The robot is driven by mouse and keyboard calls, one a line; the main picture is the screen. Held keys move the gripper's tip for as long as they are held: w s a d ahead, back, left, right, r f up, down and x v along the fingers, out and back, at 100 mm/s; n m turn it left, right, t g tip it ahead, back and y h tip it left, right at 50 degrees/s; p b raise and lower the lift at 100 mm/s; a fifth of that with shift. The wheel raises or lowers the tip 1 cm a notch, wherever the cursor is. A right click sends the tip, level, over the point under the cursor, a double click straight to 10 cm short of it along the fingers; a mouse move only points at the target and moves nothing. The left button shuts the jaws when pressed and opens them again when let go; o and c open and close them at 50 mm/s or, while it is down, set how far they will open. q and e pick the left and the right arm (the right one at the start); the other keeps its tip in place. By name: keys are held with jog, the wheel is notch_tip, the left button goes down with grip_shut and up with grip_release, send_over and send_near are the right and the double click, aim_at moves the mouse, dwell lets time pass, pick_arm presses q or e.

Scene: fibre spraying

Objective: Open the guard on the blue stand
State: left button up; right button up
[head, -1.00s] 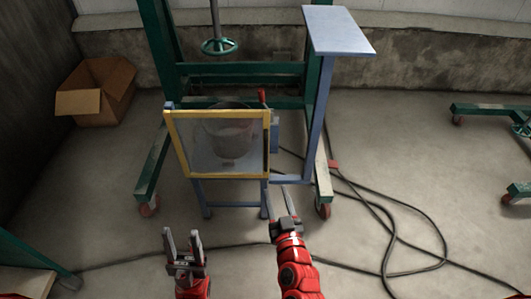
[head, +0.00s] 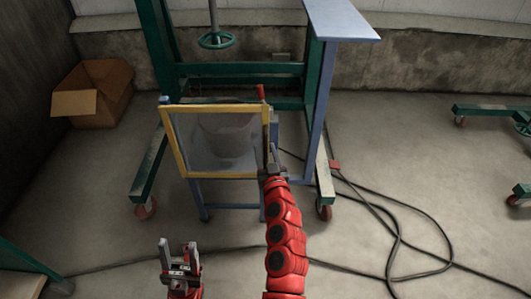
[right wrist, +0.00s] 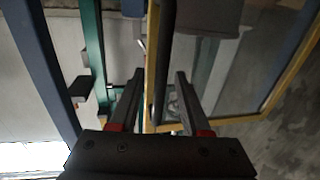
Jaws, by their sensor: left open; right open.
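The guard (head: 198,150) is a clear panel in a yellow frame on the front of the blue stand (head: 235,190), and it looks shut. A grey bucket (head: 228,135) shows dimly behind it. My right gripper (head: 271,158) is at the guard's right edge, fingers open. In the right wrist view, the guard's yellow edge (right wrist: 152,50) and a dark upright bar (right wrist: 166,55) run between the spread fingers (right wrist: 160,85); I cannot tell whether they touch. My left gripper (head: 178,250) is open and empty, low in the head view, well short of the stand.
A green frame (head: 315,110) on red castors stands around the blue stand. A blue-grey post with a flat top (head: 342,20) rises right of the guard. Black cables (head: 395,215) lie on the floor at right. A cardboard box (head: 95,95) sits at back left.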

grip_shut()
dwell(1.4)
